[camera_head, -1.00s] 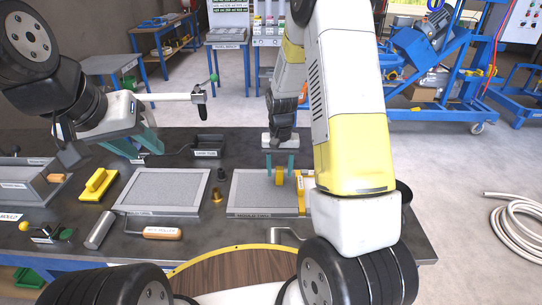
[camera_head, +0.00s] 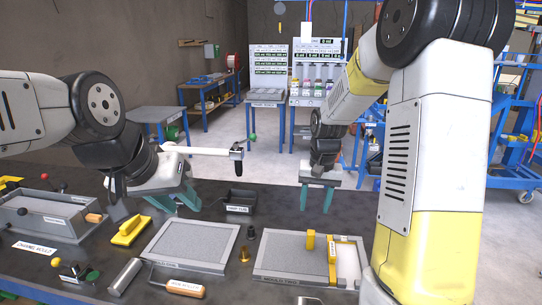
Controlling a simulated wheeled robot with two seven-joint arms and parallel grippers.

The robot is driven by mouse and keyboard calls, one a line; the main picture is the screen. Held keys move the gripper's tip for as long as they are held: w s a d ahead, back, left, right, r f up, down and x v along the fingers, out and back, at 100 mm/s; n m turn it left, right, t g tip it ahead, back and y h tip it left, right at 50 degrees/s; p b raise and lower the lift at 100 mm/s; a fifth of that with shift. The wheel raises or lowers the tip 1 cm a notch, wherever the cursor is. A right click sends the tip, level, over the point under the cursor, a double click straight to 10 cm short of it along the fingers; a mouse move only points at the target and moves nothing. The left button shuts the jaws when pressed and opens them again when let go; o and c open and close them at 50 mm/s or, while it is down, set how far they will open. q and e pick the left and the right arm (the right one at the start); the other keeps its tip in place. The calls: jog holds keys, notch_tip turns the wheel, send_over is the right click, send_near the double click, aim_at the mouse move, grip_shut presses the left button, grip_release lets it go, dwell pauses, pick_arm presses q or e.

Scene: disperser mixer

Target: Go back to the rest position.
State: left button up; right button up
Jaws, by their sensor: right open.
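My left gripper (camera_head: 180,201) comes in from the left with its teal fingers spread above the dark bench (camera_head: 215,280), and nothing shows between them. My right gripper (camera_head: 317,199) hangs with its teal fingers apart and empty, behind the right mould tray (camera_head: 290,262). A yellow block (camera_head: 310,240) stands on that tray, and a yellow-edged piece (camera_head: 332,262) lies at its right side. The tray's right end is partly hidden by my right arm.
A white bar (camera_head: 205,151) with a black grip extends beside my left gripper. Blue-legged tables (camera_head: 160,114) stand behind.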

jog(key=s+a+r+n+t, duration=0.1)
jog(key=s+r+t, duration=0.1)
jog(key=s+r, duration=0.5)
jog(key=s+r+n+t+y, duration=0.1)
jog(key=s+r+t, duration=0.2)
jog(key=s+r, duration=0.5)
jog(key=s, duration=0.5)
jog(key=shift+a+r+n+y, duration=0.2)
jog(key=shift+a+n+y, duration=0.1)
jog(key=shift+a, duration=0.1)
